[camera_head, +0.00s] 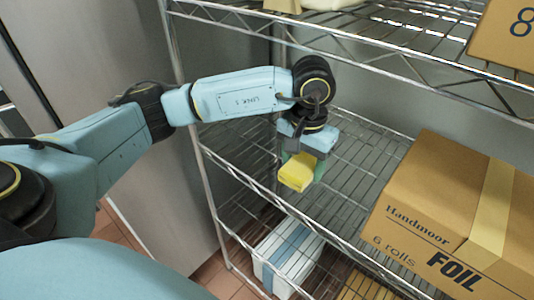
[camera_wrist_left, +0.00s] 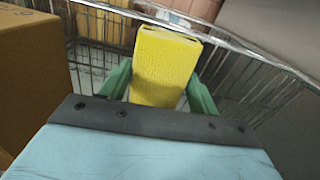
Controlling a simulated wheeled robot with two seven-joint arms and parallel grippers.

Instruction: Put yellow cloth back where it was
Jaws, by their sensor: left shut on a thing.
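The folded yellow cloth (camera_head: 296,172) is a small block-like bundle. My left gripper (camera_head: 299,158) is shut on it and holds it over the middle wire shelf (camera_head: 345,160), near that shelf's left end. In the left wrist view the cloth (camera_wrist_left: 165,66) stands between the two green fingers (camera_wrist_left: 160,95). I cannot tell whether its lower end touches the shelf wires. My right gripper is not in view.
A cardboard foil box (camera_head: 424,215) stands on the same shelf at the right. An upper wire shelf (camera_head: 370,50) runs above my wrist. A white and blue box (camera_head: 285,258) sits on the lower shelf. The middle shelf is bare between cloth and foil box.

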